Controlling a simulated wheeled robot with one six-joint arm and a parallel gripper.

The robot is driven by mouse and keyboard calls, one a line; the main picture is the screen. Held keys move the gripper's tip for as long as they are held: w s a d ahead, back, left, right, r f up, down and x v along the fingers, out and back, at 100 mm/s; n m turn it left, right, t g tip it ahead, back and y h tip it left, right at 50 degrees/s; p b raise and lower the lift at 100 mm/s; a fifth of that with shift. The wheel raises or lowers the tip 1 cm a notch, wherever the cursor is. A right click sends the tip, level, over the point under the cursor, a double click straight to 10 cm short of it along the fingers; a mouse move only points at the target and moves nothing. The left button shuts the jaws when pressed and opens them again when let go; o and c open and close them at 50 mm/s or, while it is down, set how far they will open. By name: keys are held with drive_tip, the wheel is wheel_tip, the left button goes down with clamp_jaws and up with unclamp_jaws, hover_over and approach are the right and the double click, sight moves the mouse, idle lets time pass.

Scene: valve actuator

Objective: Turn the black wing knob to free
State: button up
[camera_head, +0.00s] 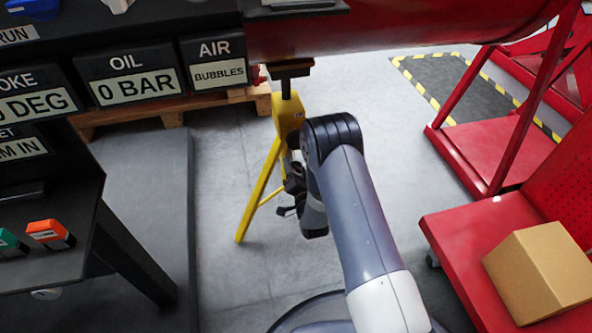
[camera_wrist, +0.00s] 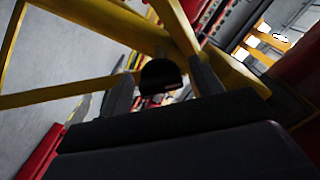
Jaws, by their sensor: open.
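In the wrist view a small black rounded piece (camera_wrist: 162,77), which looks like the black wing knob, shows between the two fingers of my gripper (camera_wrist: 160,70). My gripper is open, with one finger on either side of this piece. I cannot tell whether the fingers touch it or which way its wings point. In the head view my gripper (camera_head: 288,208) hangs beside the yellow stand (camera_head: 259,190), partly hidden by my arm. The knob cannot be made out in the head view.
Yellow stand bars (camera_wrist: 75,93) run close around my gripper in the wrist view. A red pipe (camera_head: 400,25) lies above the stand. A black panel with OIL and AIR displays (camera_head: 125,75) is at left. A red cart (camera_head: 465,250) with a cardboard box (camera_head: 540,272) is at right.

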drive_tip(key=c, duration=1)
drive_tip(key=shift+n, duration=2)
drive_tip(key=o, duration=1)
drive_tip(key=p+v, duration=0.3)
drive_tip(key=v, duration=0.7)
drive_tip(key=shift+s, duration=0.4)
